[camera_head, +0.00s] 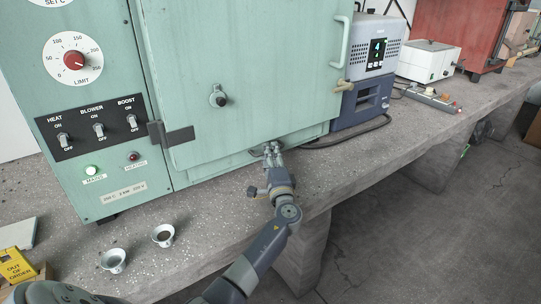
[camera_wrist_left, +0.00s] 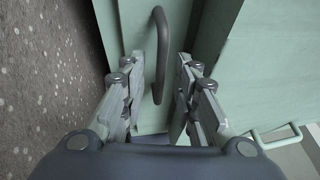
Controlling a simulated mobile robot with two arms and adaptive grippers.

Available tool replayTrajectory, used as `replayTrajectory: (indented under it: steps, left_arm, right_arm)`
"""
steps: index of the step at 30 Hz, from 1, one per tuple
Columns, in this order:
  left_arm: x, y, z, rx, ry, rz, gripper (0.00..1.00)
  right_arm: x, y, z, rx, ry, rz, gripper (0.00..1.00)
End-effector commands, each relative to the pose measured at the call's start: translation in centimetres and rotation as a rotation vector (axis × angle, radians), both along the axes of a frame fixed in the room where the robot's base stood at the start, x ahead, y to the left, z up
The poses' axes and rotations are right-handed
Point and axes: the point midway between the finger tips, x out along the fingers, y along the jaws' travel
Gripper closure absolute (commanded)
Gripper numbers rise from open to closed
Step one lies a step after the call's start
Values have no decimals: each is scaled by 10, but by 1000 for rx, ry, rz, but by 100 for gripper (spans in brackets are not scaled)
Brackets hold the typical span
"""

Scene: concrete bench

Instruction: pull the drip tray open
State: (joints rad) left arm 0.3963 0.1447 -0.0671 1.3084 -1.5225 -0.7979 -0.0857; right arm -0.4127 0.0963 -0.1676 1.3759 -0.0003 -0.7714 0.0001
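The drip tray's dark curved handle (camera_wrist_left: 158,22) stands out from a narrow pale green tray front (camera_wrist_left: 125,30) in the left wrist view. My left gripper (camera_wrist_left: 172,62) is open, with one finger on each side of the handle. The handle bows towards the right finger; I cannot tell whether they touch. In the head view my left gripper (camera_head: 271,148) is at the low front edge of the green oven (camera_head: 250,50), below its door. There the gripper partly hides the handle, and I cannot see any clear gap at the tray. My right gripper is not in view.
A blue-grey device (camera_head: 368,75) with a cable stands right of the oven. Bench space before the oven is mostly clear.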

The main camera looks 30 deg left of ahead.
Motion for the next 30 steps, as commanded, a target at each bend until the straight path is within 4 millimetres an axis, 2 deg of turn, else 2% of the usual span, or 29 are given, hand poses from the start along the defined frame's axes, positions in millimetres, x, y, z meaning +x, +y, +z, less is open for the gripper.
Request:
replayTrajectory:
  steps: [7,11,22,26,30]
  left_arm:
    - [0,1,0,1,1,0,72]
    - [0,1,0,1,1,0,100]
    - [-2,-6,-1,-1,1,-1,100]
    - [-8,-20,-1,-2,1,-2,100]
    - [-18,-46,-2,-3,1,-3,100]
  right_arm:
    - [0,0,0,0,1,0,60]
    - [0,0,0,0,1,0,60]
    - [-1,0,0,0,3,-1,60]
    - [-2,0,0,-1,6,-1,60]
    - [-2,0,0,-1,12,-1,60]
